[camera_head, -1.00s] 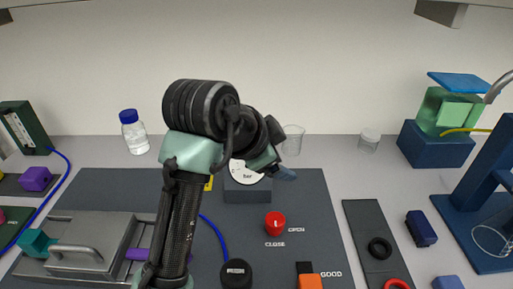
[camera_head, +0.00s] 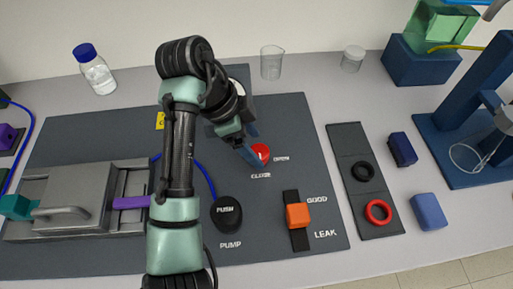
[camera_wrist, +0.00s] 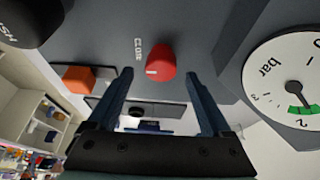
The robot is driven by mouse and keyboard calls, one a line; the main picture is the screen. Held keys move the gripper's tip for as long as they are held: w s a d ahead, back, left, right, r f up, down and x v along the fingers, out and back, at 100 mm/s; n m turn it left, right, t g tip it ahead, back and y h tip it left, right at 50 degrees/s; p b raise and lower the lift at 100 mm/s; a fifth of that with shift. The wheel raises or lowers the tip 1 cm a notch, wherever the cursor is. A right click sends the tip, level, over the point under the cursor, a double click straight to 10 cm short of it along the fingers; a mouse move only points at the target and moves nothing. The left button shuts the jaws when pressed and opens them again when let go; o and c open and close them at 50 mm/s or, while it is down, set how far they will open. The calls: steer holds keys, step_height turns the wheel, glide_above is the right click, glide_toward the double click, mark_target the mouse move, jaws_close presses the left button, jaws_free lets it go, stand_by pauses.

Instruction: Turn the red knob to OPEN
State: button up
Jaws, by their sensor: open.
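The red knob (camera_head: 262,152) stands on the dark panel (camera_head: 290,115), with the word OPEN to its right and CLOSE below it. It also shows in the wrist view (camera_wrist: 161,62), with a short white mark on the side towards the word CLOSE. My gripper (camera_head: 257,150) is open and reaches down to the knob, and one finger partly covers it in the head view.
A round bar gauge (camera_wrist: 292,80) stands close beside one finger. The black PUSH pump button (camera_head: 227,212) and an orange slider (camera_head: 297,215) marked GOOD and LEAK are nearby. A grey clamp (camera_head: 75,200) lies left; a beaker (camera_head: 272,63) stands behind.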

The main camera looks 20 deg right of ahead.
steer(key=shift+x, duration=1.05)
jaws_close()
